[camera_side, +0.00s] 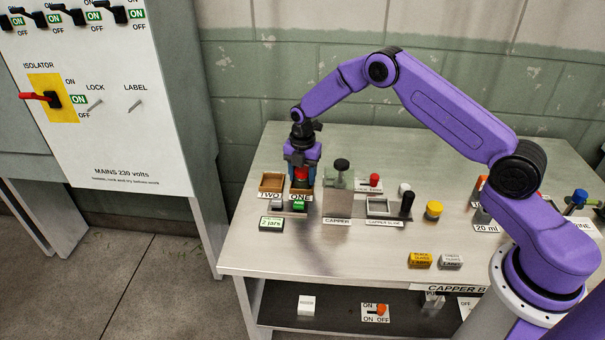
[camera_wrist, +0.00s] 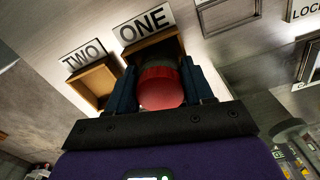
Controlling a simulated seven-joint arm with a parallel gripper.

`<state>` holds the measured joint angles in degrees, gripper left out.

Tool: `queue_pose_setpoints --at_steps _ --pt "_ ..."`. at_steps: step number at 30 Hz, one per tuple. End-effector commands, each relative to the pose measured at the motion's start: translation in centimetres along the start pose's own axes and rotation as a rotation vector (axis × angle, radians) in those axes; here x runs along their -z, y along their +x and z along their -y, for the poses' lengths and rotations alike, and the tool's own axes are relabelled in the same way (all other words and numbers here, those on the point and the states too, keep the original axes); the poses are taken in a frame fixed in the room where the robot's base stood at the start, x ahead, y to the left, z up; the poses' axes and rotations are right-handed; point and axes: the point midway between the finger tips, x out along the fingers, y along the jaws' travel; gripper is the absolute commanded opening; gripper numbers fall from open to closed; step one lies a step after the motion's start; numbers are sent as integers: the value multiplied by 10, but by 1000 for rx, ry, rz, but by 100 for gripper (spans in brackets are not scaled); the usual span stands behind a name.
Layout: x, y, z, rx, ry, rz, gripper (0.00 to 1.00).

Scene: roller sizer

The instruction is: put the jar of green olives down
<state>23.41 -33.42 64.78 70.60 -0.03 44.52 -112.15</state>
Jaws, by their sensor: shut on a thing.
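My gripper (camera_side: 301,172) is at the wooden tray marked ONE, pointing down. It is shut on a jar with a red lid (camera_side: 301,174). In the wrist view the red lid (camera_wrist: 160,88) sits between the two dark blue fingers (camera_wrist: 162,92). The glass and the contents are mostly hidden, so I cannot see the olives. Tray ONE (camera_wrist: 152,42) shows just around the jar. I cannot tell whether the jar's base touches the tray floor.
The wooden tray marked TWO (camera_side: 271,182) stands just left and looks empty. The capper (camera_side: 340,182) stands close on the right. A small sign reading 2 jars (camera_side: 271,224) lies in front. Bare steel tabletop (camera_side: 340,250) lies nearer the front edge.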

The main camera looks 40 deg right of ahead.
Motion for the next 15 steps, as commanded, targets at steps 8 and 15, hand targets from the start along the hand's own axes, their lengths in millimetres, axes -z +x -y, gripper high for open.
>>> queue_pose_setpoints --at_steps 8,15 --pt "1 11 0 0 -1 0 13" --pt "1 13 2 3 -1 -2 77"
